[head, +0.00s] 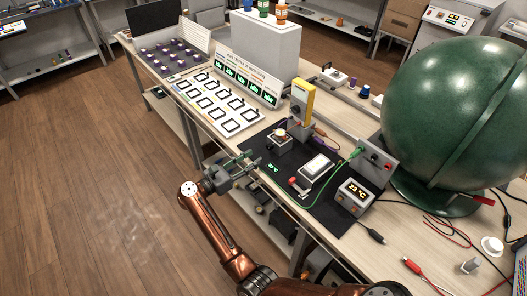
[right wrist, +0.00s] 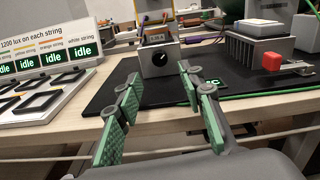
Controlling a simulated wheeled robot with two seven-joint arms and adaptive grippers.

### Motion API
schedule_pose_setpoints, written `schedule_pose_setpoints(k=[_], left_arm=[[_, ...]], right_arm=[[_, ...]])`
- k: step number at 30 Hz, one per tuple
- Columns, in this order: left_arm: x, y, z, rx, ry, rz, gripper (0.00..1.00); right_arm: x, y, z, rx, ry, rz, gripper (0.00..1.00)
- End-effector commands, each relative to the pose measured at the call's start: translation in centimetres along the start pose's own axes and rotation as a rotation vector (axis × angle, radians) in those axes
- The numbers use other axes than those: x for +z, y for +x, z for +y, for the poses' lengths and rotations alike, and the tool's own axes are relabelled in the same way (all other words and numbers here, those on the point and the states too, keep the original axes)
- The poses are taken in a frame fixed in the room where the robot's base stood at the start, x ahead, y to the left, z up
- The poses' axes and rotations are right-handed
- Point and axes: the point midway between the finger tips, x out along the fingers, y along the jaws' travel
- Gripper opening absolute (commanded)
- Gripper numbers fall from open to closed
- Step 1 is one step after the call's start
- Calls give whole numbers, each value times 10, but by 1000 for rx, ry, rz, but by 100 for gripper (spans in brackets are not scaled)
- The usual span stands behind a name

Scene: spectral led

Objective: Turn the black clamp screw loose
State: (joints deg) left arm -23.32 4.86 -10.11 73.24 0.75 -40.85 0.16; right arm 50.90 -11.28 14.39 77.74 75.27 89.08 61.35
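A round black knob (right wrist: 160,58) with a pale mark sits on the front of a small grey block (right wrist: 149,69). It looks like the black clamp screw. The block (head: 279,142) stands on the black mat (head: 331,217) in the head view, where the knob is too small to make out clearly. My right gripper (head: 252,163) is open and empty at the table's front edge, short of the block. In the right wrist view its green-padded fingers (right wrist: 160,76) are spread, with the knob beyond and between the tips, apart from them. My left gripper is out of view.
A grey heatsink block (right wrist: 259,50) with a red-knobbed lever (right wrist: 271,62) stands right of the knob. A yellow meter (head: 302,101) stands behind the block. A panel with black frames (head: 216,103) lies left. A large green sphere (head: 440,110) stands right.

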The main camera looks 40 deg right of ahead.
Motion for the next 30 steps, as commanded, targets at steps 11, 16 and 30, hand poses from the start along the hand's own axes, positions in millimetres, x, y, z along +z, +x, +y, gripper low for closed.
schedule_pose_setpoints(k=[11, 16, 30], left_arm=[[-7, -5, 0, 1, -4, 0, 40], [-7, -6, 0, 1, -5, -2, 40], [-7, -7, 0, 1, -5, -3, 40]], right_arm=[[0, 56, 0, -1, -2, -5, 36], [1, 63, 0, 0, -2, -5, 36], [1, 63, 0, 0, -2, -5, 19]])
